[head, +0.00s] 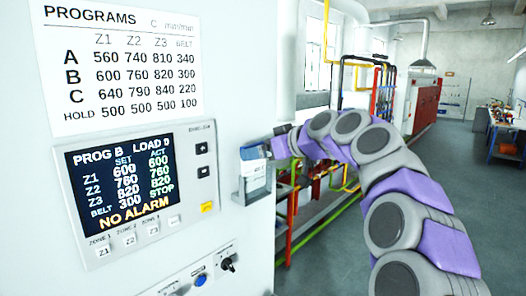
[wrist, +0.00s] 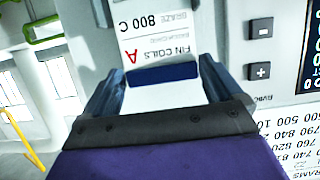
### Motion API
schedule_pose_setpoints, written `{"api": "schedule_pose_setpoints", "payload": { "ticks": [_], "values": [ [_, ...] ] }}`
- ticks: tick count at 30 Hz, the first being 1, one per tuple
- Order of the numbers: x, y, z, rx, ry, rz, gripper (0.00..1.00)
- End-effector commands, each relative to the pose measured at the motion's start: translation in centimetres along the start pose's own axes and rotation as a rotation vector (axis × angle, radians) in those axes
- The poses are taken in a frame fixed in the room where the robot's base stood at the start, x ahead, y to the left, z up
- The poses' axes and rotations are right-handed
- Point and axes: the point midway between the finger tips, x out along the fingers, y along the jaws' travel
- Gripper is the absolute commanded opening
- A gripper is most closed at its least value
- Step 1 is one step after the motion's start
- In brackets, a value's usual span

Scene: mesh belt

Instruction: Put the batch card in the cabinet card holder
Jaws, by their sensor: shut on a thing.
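The batch card (wrist: 160,30) is white with a dark blue band and reads "FIN COILS A" and "BRAZE 800 C", upside down in the wrist view. My gripper (wrist: 160,82) is shut on its banded end, one finger at each side. In the head view my gripper (head: 268,150) is at the cabinet's right edge, just above the small grey card holder (head: 240,188). The card (head: 255,172) shows there as a pale sheet at the holder. I cannot tell how deep it sits; its far end is out of the wrist view.
The white cabinet (head: 235,80) carries a control panel (head: 125,185) with a lit screen reading "PROG B", "LOAD 0" and "NO ALARM". A programs table (head: 118,65) is above it. Buttons and a black knob (head: 228,262) are below. Coloured pipes (head: 380,90) stand behind my arm.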

Motion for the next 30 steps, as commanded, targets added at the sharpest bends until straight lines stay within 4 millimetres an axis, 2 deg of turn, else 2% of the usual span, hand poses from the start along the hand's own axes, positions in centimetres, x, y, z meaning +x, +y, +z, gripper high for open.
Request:
{"api": "schedule_pose_setpoints", "payload": {
  "ticks": [30],
  "values": [
    [0.8, 0.0, 2.2, 0.000, 0.000, 0.000, 0.62]
  ]
}}
